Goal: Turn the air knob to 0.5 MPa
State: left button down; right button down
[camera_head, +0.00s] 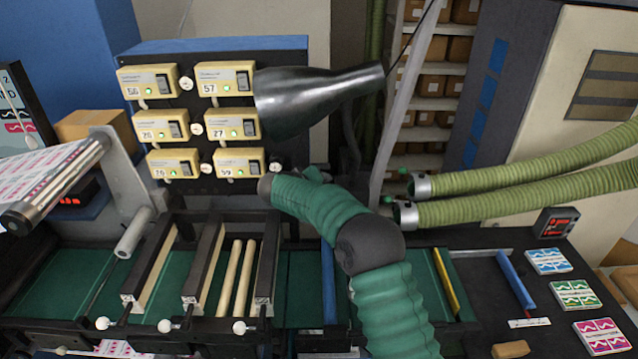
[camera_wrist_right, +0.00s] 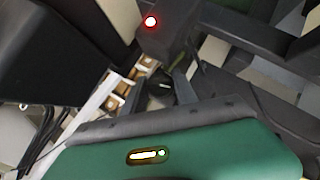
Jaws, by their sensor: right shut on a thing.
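In the right wrist view a dark round knob with a small pale mark (camera_wrist_right: 161,88) sits between the dark fingers of my right gripper (camera_wrist_right: 162,92). The fingers are shut on this knob. I cannot read a pressure scale or value there. In the head view my green-sleeved right arm reaches up and bends left, in front of the panel's lower right. Its gripper is hidden there behind the arm, and so is the knob. My left gripper is in neither view.
A dark panel (camera_head: 222,108) carries several yellow controller boxes with numbers. A black funnel-shaped duct (camera_head: 318,95) sticks out right of it. Green hoses (camera_head: 530,165) come in from the right. A red indicator light (camera_wrist_right: 150,21) glows just above the knob.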

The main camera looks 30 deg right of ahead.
jog(key=shift+f+y, duration=0.35)
jog(key=shift+y, duration=0.05)
jog(key=c, duration=1.3)
grip_release()
jog(key=shift+o, duration=1.7)
jog(key=shift+w+d, duration=0.1)
jog(key=shift+w, duration=0.05)
jog(key=shift+r, duration=0.1)
jog(key=shift+a+r, duration=0.15)
jog(key=shift+a, duration=0.05)
jog(key=b+v, duration=0.5)
jog(key=v, duration=1.1)
jog(key=shift+a+b, duration=0.2)
jog(key=shift+b, duration=0.15)
jog(key=shift+d, duration=0.1)
